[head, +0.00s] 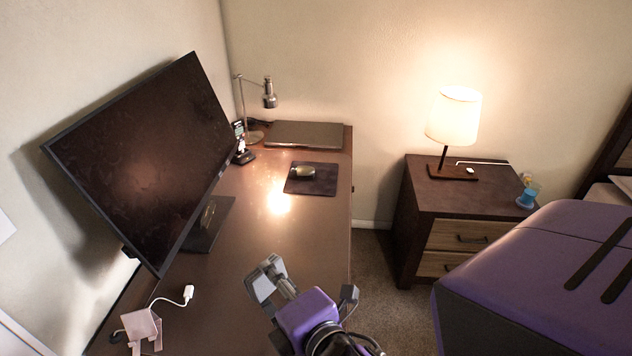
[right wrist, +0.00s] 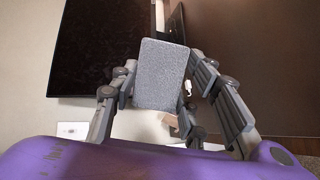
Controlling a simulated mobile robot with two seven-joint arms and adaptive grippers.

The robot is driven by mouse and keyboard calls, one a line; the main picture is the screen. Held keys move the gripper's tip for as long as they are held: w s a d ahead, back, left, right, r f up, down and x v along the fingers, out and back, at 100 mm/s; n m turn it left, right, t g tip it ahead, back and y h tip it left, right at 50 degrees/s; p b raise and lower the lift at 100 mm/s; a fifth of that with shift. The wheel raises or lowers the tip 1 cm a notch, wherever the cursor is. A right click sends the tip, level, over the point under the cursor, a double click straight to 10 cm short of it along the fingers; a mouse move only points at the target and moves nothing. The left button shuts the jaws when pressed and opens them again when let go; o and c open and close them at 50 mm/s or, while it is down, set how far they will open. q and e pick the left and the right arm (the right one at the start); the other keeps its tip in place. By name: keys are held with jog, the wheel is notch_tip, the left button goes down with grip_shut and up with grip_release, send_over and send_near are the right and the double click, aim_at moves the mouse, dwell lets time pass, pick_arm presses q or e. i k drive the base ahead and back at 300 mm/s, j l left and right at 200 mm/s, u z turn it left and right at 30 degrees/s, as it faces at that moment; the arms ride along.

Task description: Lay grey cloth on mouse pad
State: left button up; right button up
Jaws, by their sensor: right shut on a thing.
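The grey cloth (right wrist: 160,78) shows in the right wrist view as a flat, speckled grey rectangle. My right gripper (head: 275,282) is shut on it, with a finger on each side of it. In the head view the gripper is above the near part of the desk, and the cloth is hard to tell apart from the grey fingers. The dark mouse pad (head: 316,187) lies farther back on the desk, well apart from the gripper. A yellowish mouse (head: 303,172) rests on the pad's upper left part. My left gripper is not in view.
A large monitor (head: 150,150) stands along the desk's left side. A closed laptop (head: 305,135), a metal desk lamp (head: 269,95) and a phone on a stand (head: 241,150) are at the back. The brown desk (head: 290,235) is clear between gripper and pad. A nightstand (head: 425,195) stands right.

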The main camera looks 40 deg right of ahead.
aim_at(324, 184)
jog(key=k+l+u, duration=0.2)
jog(key=l, duration=0.2)
jog(key=k+l+u, duration=0.2)
jog(key=l, duration=0.15)
jog(key=k+l+u, duration=0.2)
jog(key=l, duration=0.25)
jog(key=l+u, duration=0.2)
jog(key=l, duration=0.25)
jog(key=l+u, duration=0.35)
jog(key=l, duration=0.5)
jog(key=l+u, duration=0.2)
jog(key=l, duration=0.65)
jog(key=l+u, duration=0.2)
jog(key=l, duration=0.65)
jog(key=k+l+u, duration=0.2)
jog(key=l, duration=0.65)
jog(key=i, duration=0.1)
